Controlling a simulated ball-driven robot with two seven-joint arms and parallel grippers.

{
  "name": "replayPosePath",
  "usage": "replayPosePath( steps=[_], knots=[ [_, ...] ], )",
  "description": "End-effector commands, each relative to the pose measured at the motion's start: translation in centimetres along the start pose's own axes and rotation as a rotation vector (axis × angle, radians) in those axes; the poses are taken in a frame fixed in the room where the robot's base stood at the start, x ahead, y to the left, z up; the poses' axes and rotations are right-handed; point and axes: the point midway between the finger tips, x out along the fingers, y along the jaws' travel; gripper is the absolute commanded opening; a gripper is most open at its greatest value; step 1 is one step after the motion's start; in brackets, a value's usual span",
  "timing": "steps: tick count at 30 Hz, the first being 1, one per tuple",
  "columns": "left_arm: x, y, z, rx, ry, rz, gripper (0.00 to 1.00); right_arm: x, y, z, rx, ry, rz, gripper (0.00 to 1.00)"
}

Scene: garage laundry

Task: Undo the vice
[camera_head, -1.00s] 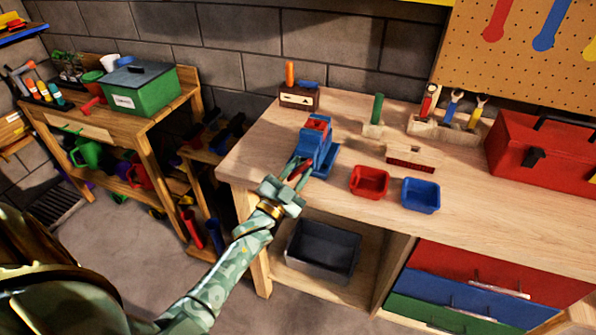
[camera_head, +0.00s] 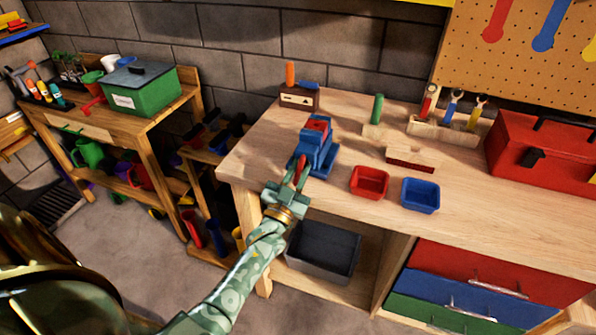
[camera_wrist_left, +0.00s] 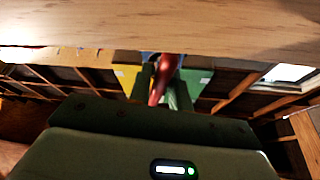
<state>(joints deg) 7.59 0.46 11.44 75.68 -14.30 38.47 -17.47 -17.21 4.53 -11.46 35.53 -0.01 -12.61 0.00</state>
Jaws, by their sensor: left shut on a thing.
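The blue vice (camera_head: 319,150) with red on its top stands near the front left edge of the wooden workbench. Its red handle (camera_head: 300,168) is at the front of the vice, close to the bench edge. My left gripper (camera_head: 298,178) is at the bench's front edge, shut on the red handle. In the left wrist view the red handle (camera_wrist_left: 163,78) runs between the two fingers, below the bench top. The fingers hide part of the handle. I cannot tell how far the vice jaws stand apart. My right gripper is not in view.
On the workbench (camera_head: 480,210) a red bin (camera_head: 369,182) and a blue bin (camera_head: 421,195) stand right of the vice. A red toolbox (camera_head: 540,155) is at the far right. A dark tub (camera_head: 322,252) sits on the shelf below my gripper.

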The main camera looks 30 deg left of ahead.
Motion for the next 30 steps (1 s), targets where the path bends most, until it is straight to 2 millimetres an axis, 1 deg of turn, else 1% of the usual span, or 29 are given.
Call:
replayPosePath(
  steps=[6, 15, 21, 30],
  knots=[
    [0.1, 0.1, -0.1, -0.170, 0.000, -0.071, 0.00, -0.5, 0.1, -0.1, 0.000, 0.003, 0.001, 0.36],
    [0.2, 0.1, -0.2, -0.340, 0.003, -0.142, 0.00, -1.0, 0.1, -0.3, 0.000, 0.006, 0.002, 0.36],
    [0.2, 0.1, -0.2, -0.400, 0.003, -0.166, 0.00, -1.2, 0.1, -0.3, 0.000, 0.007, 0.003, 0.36],
    [0.2, 0.1, -0.2, -0.423, 0.004, -0.176, 0.00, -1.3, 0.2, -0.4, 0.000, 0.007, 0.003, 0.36]
  ],
)
